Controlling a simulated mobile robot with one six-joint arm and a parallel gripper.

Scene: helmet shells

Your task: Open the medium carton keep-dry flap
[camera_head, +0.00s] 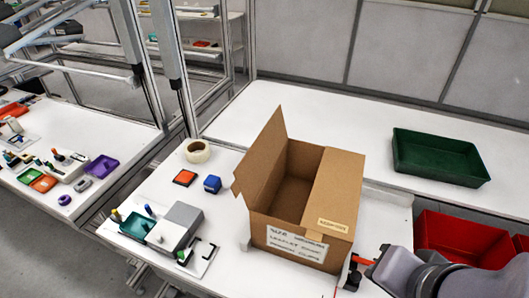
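The brown cardboard carton (258,226) stands on the white bench, its left part open and its inside empty as far as I can see. A wide flap (335,185) lies flat over the right part of its top. This flap has a small pale label (333,225) near its front edge; its print is too small to read surely. Another flap (262,150) stands up at the left. A large printed label is on the carton's front. My gripper (356,272) is low beside the carton's front right corner, below the flap. I cannot tell its finger opening or any contact.
A tape roll (197,151), an orange pad (184,177) and a blue block (212,184) lie left of the carton. A grey device (175,226) with a green tray is at front left. A green tray (440,155) is behind right; red bins (462,240) are at right.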

